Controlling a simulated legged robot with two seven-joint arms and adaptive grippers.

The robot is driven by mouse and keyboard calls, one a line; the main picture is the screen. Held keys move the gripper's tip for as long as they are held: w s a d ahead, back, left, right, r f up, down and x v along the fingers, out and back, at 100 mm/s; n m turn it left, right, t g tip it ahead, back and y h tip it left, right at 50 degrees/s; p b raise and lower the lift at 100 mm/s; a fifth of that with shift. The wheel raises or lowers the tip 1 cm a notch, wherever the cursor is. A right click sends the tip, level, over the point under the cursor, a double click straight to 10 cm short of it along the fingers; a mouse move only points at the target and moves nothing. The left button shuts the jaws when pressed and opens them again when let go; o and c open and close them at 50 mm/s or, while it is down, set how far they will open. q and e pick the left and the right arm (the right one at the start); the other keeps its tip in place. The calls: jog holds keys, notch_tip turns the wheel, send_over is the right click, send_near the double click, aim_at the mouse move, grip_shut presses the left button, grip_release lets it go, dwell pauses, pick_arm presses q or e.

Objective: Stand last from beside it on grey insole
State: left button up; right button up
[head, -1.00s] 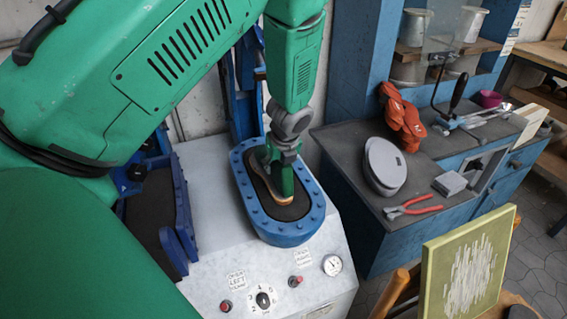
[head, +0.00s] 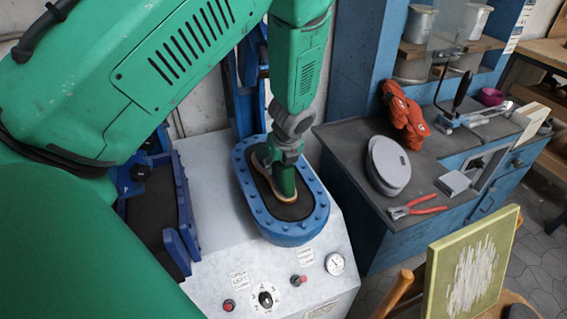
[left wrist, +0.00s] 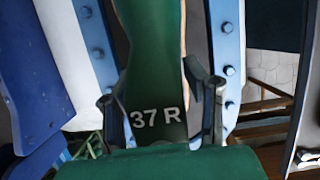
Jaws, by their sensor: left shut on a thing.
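A green shoe last (left wrist: 155,60) marked "37 R" fills the middle of the left wrist view. My left gripper (left wrist: 162,108) is shut on it, one finger on each side. In the head view the same last (head: 285,182) points down inside the blue oval frame, under my left gripper (head: 287,160). A flat sole piece with a tan edge (head: 291,200) lies around its foot on the dark pad (head: 300,210). Most of this piece is hidden by the last and gripper, so its grey top and exact contact cannot be made out. My right gripper is not in view.
The blue oval frame (head: 310,222) with bolts stands on the white press (head: 212,262), above knobs and a gauge (head: 335,264). A second blue-sided bay (head: 187,215) is at left. The workbench at right holds grey discs (head: 388,165), red pliers (head: 417,207) and an orange glove (head: 402,115).

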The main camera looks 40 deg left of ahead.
pick_arm(q)
jog(key=shift+a+f, duration=0.1)
jog(key=shift+a, duration=0.1)
jog(key=shift+d+r, duration=0.15)
jog(key=shift+d, duration=0.4)
jog(key=shift+d+r, duration=0.15)
jog(key=shift+d, duration=0.35)
jog(key=shift+a+f, duration=0.2)
jog(key=shift+a, duration=0.25)
jog(key=o, duration=1.2)
jog(key=shift+a+f, duration=0.1)
jog(key=shift+a, duration=0.25)
jog(key=shift+s, duration=0.1)
jog(key=shift+d, duration=0.4)
jog(key=v, duration=0.7)
jog(key=a+v, duration=0.1)
jog(key=v, duration=0.2)
jog(key=shift+d+r, duration=0.1)
jog(key=shift+r, duration=0.35)
jog(key=shift+d+r, duration=0.2)
jog(key=shift+r, duration=0.2)
jog(key=shift+s+d, duration=0.1)
jog(key=shift+d, duration=0.25)
